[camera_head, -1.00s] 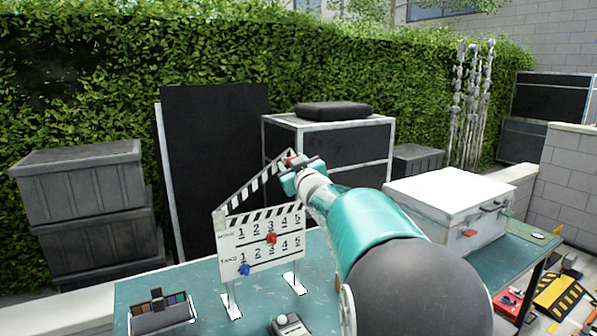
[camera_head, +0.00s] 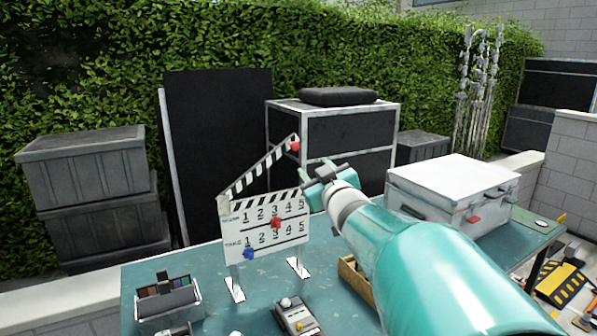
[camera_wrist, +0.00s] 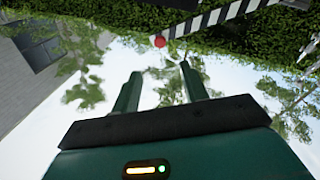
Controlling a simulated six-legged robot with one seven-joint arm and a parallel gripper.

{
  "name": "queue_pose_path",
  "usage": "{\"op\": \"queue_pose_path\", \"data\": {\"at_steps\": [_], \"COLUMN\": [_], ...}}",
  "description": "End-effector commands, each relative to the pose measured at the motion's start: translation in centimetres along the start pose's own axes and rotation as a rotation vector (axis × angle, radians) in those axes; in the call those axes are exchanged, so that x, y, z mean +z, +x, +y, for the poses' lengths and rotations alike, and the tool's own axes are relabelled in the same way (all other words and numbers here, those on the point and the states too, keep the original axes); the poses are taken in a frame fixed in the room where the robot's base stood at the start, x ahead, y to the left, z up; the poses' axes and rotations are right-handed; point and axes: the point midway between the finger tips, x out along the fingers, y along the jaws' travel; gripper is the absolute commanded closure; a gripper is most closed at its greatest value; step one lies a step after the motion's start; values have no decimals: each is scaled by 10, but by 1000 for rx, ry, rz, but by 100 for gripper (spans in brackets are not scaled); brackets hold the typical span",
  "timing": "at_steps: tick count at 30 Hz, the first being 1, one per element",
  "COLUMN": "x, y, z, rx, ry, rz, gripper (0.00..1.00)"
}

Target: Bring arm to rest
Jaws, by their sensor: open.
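My gripper (camera_head: 326,178) is open and empty, held in the air to the right of the clapperboard. Its two fingers (camera_wrist: 158,92) stand apart with nothing between them in the wrist view. The white clapperboard (camera_head: 265,228) stands upright on two feet on the teal table, its striped top arm (camera_head: 262,168) raised. A red knob sits at the tip of that arm (camera_head: 295,146); it also shows in the wrist view (camera_wrist: 159,41). On the board face are a red marker (camera_head: 276,223) and a blue marker (camera_head: 249,254). My arm hides part of the table.
A white case (camera_head: 450,190) stands on the table (camera_head: 215,262) at right. A small grey device (camera_head: 297,318), a palette box (camera_head: 167,300) and a wooden box (camera_head: 350,272) are at the front. Behind are dark crates (camera_head: 90,180), a black panel (camera_head: 220,130) and a hedge.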

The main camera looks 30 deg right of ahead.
Motion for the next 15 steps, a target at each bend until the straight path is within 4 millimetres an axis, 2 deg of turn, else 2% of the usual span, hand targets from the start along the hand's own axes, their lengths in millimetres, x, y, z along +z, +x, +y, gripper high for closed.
{"op": "queue_pose_path", "data": {"at_steps": [11, 15], "x": [0, 0], "y": [0, -6], "z": [0, -12], "rx": [0, 7], "ry": [1, 18], "rz": [-1, -49], "gripper": [56, 56]}}
